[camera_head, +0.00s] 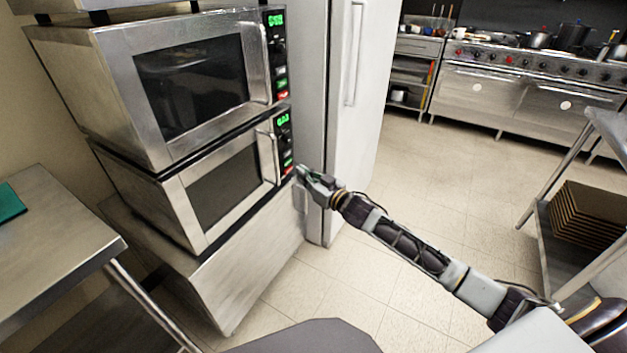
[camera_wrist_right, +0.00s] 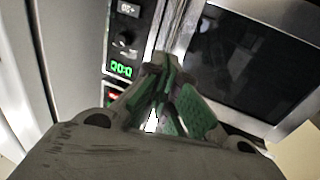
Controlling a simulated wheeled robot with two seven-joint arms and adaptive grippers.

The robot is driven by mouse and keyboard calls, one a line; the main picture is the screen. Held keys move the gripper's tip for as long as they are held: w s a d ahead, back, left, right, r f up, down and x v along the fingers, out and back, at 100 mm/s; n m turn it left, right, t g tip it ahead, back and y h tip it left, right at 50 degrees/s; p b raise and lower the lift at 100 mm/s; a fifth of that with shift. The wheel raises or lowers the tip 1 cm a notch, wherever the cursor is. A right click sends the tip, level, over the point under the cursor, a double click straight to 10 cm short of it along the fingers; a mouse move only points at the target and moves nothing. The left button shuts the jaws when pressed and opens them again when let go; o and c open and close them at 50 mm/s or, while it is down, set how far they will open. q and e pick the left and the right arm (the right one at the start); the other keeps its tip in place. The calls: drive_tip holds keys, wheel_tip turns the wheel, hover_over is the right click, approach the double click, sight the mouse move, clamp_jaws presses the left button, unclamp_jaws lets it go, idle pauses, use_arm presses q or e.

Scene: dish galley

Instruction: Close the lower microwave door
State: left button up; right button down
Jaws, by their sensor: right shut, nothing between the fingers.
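The lower microwave (camera_head: 185,205) is a steel box with a dark-windowed door (camera_head: 224,187) and an upright bar handle (camera_head: 268,158) on the door's right side. The door looks flush or nearly flush with the front; I cannot tell whether a thin gap remains. The control panel (camera_head: 283,145) with a green display is right of the handle. My right gripper (camera_head: 301,172) is shut and empty, just right of the panel's lower part. In the right wrist view its green-padded fingers (camera_wrist_right: 158,85) are together, before a panel (camera_wrist_right: 125,40) and dark window (camera_wrist_right: 250,50). My left gripper is out of view.
An upper microwave (camera_head: 120,75) stands on the lower one, its door shut. A steel stand (camera_head: 250,270) is below. A white fridge (camera_head: 350,110) is to the right, a steel table (camera_head: 60,235) at left. Open tile floor (camera_head: 430,190) lies to the right.

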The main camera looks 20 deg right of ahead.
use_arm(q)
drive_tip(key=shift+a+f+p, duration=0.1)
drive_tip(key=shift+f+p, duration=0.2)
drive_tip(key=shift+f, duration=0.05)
use_arm(e)
drive_tip(key=v, duration=0.4)
drive_tip(key=shift+w+d, duration=0.1)
drive_tip(key=shift+d, duration=0.05)
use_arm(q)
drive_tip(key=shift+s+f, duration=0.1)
